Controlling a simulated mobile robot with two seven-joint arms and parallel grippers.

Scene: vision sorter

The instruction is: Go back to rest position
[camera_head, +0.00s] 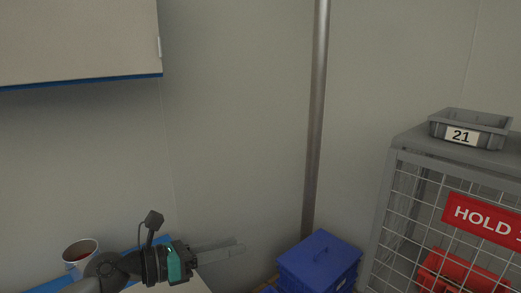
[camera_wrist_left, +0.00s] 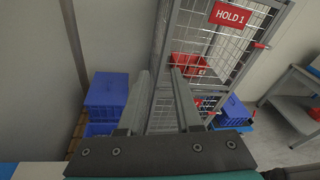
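My left gripper (camera_head: 241,248) is low in the head view, beside the lower-left counter, its grey fingers pointing right. In the left wrist view its two fingers (camera_wrist_left: 162,74) stand apart with an empty gap between them, so it is open and holds nothing. The fingers appear in front of a wire cage and blue crates, with no contact visible. My right gripper is not in either view.
A mug (camera_head: 80,253) stands near my left arm on a blue-edged counter (camera_head: 52,284). Blue crates (camera_head: 320,262) are stacked by a vertical pole (camera_head: 316,120). The wire cage (camera_head: 392,215) at right contains red bins (camera_head: 455,275); grey bin 21 (camera_head: 493,138) sits on top. A cabinet (camera_head: 80,40) hangs upper left.

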